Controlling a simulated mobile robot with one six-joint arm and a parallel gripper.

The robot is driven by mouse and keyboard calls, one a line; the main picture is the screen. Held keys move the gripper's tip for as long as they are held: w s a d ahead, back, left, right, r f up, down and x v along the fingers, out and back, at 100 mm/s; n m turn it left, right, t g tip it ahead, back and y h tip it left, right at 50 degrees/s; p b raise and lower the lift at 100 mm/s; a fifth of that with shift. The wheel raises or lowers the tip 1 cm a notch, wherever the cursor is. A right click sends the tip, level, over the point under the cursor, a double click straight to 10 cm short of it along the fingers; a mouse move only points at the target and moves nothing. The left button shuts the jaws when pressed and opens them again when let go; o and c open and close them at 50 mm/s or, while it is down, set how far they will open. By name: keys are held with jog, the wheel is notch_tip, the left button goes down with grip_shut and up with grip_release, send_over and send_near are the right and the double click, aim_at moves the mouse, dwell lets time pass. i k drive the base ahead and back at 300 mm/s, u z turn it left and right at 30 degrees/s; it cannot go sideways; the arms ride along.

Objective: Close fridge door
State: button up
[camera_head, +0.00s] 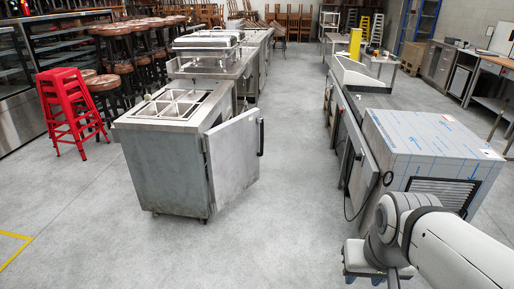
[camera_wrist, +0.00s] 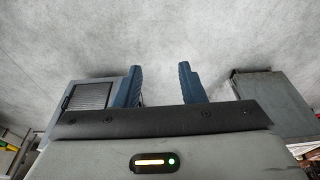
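The fridge (camera_head: 165,165) is a low stainless steel counter unit with a top of several inset pans, standing left of the middle in the head view. Its grey door (camera_head: 234,157) stands open, swung out to the right, with a dark vertical handle (camera_head: 261,137) on its outer edge. My gripper (camera_head: 372,276) is at the bottom right of the head view, well apart from the door. In the wrist view, its two blue fingers (camera_wrist: 160,85) are spread with only floor between them. A grey metal unit (camera_wrist: 270,95) at the right there may be the fridge; I cannot tell.
A film-covered steel unit (camera_head: 430,145) stands right beside my arm, with a long counter (camera_head: 350,110) behind it. Red stools (camera_head: 65,105) stand at the left. The grey floor (camera_head: 290,200) between fridge and right-hand units is clear.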

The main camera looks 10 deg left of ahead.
aim_at(233, 153)
jog(key=u, duration=0.2)
jog(key=i, duration=0.75)
jog(key=u, duration=0.35)
jog(key=i, duration=1.65)
jog(key=z, duration=0.35)
jog(key=i, duration=1.45)
jog(key=z, duration=0.6)
jog(key=k, duration=0.7)
jog(key=z, duration=0.2)
jog(key=i, duration=0.8)
jog(key=u, duration=0.1)
